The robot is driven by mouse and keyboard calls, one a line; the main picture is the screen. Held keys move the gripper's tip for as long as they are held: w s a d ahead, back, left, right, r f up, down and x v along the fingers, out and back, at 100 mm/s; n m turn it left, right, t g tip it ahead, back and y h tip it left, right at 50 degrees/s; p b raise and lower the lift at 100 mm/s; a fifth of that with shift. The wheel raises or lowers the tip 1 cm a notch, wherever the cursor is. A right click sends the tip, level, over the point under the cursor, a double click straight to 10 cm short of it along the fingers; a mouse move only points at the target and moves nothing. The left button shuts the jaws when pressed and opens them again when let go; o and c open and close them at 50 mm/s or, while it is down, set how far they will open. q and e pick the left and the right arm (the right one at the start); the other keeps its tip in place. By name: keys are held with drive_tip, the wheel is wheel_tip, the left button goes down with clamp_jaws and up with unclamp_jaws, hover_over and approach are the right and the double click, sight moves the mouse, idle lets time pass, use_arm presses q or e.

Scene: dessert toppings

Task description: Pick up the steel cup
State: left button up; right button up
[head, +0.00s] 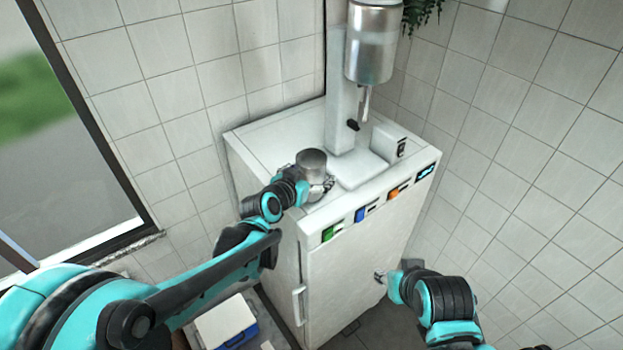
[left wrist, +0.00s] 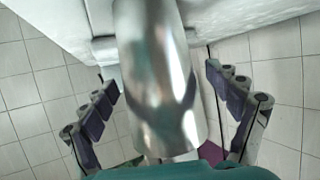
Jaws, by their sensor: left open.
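The steel cup (head: 311,163) stands upright on the top of the white cabinet, near its front left part. It fills the middle of the left wrist view (left wrist: 158,80). My left gripper (head: 318,187) is at the cup. In the left wrist view its fingers (left wrist: 160,92) stand apart, one on each side of the cup, with a visible gap on both sides. My right gripper (head: 381,277) is low in front of the cabinet, far from the cup; it is too small to tell whether it is open.
A dispenser with a steel canister (head: 371,45) stands on the white cabinet (head: 260,140), behind and right of the cup. Colored labels (head: 362,213) line the cabinet's front edge. A white and blue box (head: 226,322) is on the floor at left. Tiled walls enclose the corner.

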sight(317, 159)
use_arm(q)
drive_tip(key=shift+c, duration=0.3)
drive_tip(key=c, duration=1.6)
wheel_tip(317, 159, up, 4)
drive_tip(key=shift+r, duration=0.1)
drive_tip(key=s+d+r, duration=0.1)
drive_tip(key=d+r, duration=0.1)
drive_tip(key=d, duration=0.1)
drive_tip(key=s+d+r, duration=0.1)
drive_tip(key=d+r, duration=0.1)
drive_tip(key=d, duration=0.2)
drive_tip(key=s+d+r+b, duration=0.1)
drive_tip(key=d+r, duration=0.1)
drive_tip(key=d, duration=0.2)
drive_tip(key=shift+s+d+r, duration=0.1)
drive_tip(key=shift+d+r, duration=0.05)
drive_tip(key=shift+r, duration=0.25)
